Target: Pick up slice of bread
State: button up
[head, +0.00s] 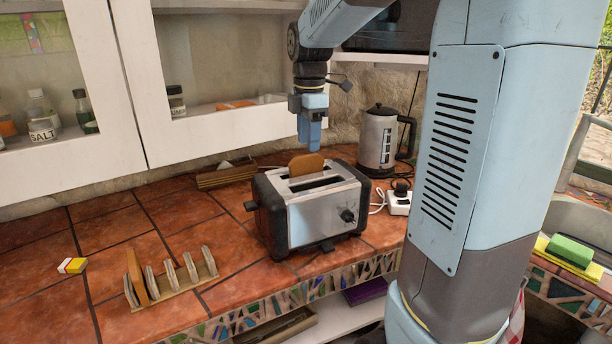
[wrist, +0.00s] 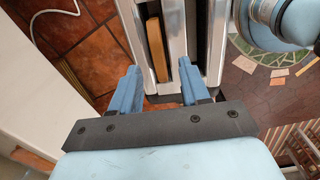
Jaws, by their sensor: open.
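A brown slice of bread (head: 306,165) stands upright in the back slot of the toaster (head: 318,218), its top sticking out. In the wrist view the slice (wrist: 157,50) shows edge-on in one slot, between the two fingers and beyond their tips. The other slot looks empty. My gripper (head: 309,146) is above the toaster, just over the slice; in the wrist view my gripper (wrist: 158,82) is open, with nothing between its fingers. A second brown slice (head: 136,274) leans in the rack (head: 180,291) at the front left.
A kettle (head: 378,138) stands behind the toaster at right, with a white socket block (head: 398,200) near it. White cupboards (head: 195,140) hang close behind my gripper. The tiled counter between is mostly clear.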

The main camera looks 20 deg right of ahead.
aim_at(306, 158)
jog(key=shift+w+a+f, duration=0.1)
jog(key=shift+f, duration=1.45)
jog(key=shift+w+a+f, duration=0.1)
jog(key=shift+f, duration=1.4)
jog(key=shift+c, duration=0.2)
jog(key=c, duration=0.7)
jog(key=shift+o, duration=0.2)
